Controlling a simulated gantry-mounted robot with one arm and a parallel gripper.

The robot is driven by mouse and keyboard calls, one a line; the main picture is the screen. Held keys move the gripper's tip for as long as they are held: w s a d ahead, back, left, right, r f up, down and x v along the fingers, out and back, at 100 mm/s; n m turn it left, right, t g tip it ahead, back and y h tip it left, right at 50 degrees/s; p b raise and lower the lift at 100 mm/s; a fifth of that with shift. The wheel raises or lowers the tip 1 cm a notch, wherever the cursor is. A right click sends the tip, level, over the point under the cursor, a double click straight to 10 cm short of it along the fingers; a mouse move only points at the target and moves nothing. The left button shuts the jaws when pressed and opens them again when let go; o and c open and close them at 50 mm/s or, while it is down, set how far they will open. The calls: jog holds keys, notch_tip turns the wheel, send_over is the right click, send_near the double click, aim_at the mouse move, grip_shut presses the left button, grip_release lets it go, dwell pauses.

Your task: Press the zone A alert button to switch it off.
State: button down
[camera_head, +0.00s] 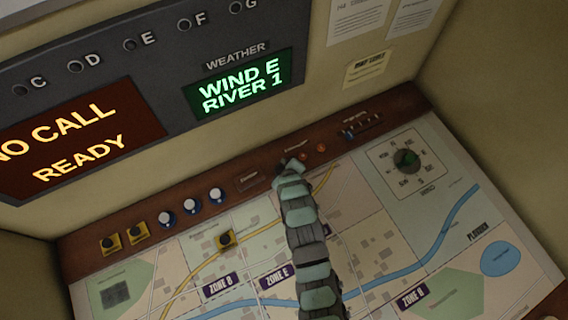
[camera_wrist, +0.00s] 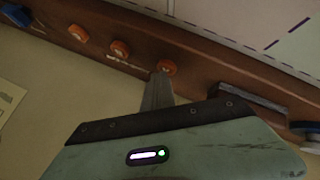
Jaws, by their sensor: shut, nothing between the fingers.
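The small label is unreadable, so I cannot tell which button is zone A.
Blue-and-white buttons (camera_head: 191,206) and yellow-and-black buttons (camera_head: 137,233) line the rail to the left. A grey block (camera_wrist: 250,108) is on the rail beside my fingertip. A dial (camera_head: 407,159) stands on the map, and a lit display (camera_head: 240,84) is on the wall panel.

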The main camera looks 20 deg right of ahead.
jog(key=shift+r, duration=0.35)
jog(key=shift+r, duration=0.1)
jog(key=shift+r+p, duration=1.25)
jog(key=shift+r, duration=1.65)
